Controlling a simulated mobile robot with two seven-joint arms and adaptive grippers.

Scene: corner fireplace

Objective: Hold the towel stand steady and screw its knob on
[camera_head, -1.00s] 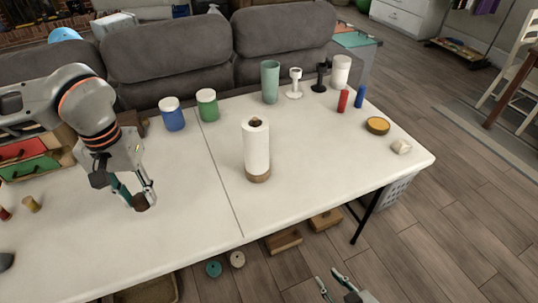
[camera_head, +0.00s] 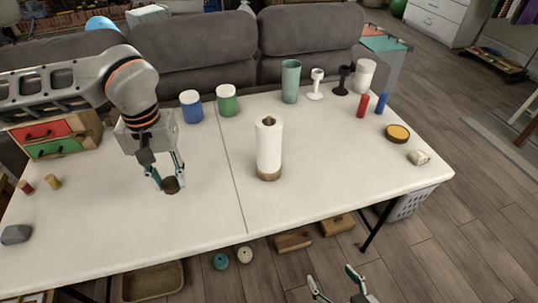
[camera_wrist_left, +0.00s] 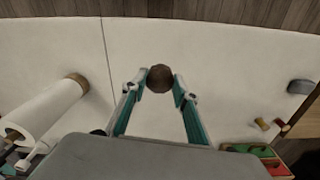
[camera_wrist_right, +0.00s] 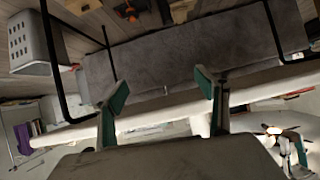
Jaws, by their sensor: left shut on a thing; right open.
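The towel stand (camera_head: 269,148) stands upright on the white table, with a white roll around its post and a round wooden base. The post's brown top shows above the roll. In the left wrist view the stand (camera_wrist_left: 45,110) lies at the left. My left gripper (camera_head: 171,184) is shut on a dark brown round knob (camera_wrist_left: 160,78), left of the stand and apart from it. My right gripper (camera_head: 336,284) is open and empty, low in front of the table's front edge. In the right wrist view its fingers (camera_wrist_right: 165,105) are spread with nothing between them.
Blue (camera_head: 191,106) and green (camera_head: 227,100) jars, a teal cup (camera_head: 290,81) and candle holders stand along the back. Red (camera_head: 362,105) and blue (camera_head: 382,102) cylinders are at the right. A drawer box (camera_head: 55,137) is at the left. The table's front middle is clear.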

